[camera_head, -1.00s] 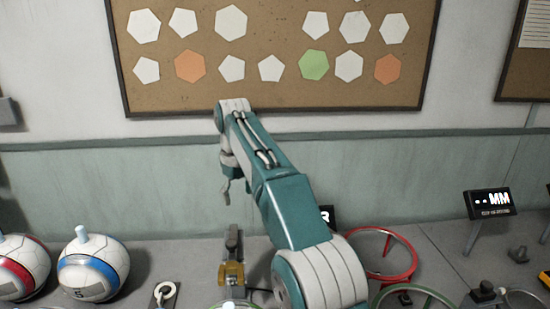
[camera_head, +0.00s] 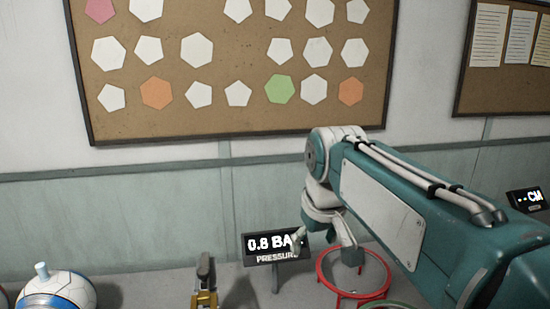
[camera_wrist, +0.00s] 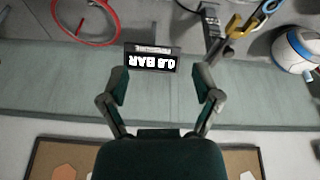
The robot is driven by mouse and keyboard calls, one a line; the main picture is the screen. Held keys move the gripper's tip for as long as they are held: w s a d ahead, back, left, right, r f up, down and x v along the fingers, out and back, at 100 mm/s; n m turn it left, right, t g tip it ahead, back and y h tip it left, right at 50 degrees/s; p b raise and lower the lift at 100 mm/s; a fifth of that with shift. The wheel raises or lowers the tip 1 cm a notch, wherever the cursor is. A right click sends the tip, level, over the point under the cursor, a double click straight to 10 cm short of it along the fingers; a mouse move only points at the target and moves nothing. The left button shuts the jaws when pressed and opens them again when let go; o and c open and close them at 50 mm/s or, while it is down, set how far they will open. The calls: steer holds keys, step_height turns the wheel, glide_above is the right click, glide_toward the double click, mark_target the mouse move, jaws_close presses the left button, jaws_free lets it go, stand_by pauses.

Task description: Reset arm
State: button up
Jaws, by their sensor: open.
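My gripper (camera_head: 325,243) hangs at the end of my teal arm, in front of the wall and above the bench in the head view. Its fingers are spread with nothing between them. In the wrist view, which is upside down, the two fingers of my gripper (camera_wrist: 160,84) stand apart on either side of the pressure display (camera_wrist: 151,60). In the head view the display (camera_head: 272,245) reads 0.8 BA, its last letter cut off by a finger.
A red ring stand (camera_head: 325,282) is below and right of my gripper. A clamp-like device (camera_head: 204,290) and a white-blue ball (camera_head: 58,292) stand to the left. A CM display (camera_head: 530,199) is at the right edge. The cork board (camera_head: 235,122) hangs behind.

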steer(key=s+d+f+m, duration=0.1)
steer(key=s+d+f, duration=0.2)
steer(key=s+f, duration=0.1)
steer(key=s+d+f+m+t, duration=0.1)
steer(key=s+d+f, duration=0.1)
steer(key=s+f, duration=0.2)
steer(key=s+d+f+m+t, duration=0.1)
steer(key=s+d+f+m, duration=0.1)
steer(key=s, duration=0.7)
steer(key=shift+d+f+h, duration=0.4)
steer(key=shift+d+f, duration=0.4)
steer(key=shift+f, duration=0.1)
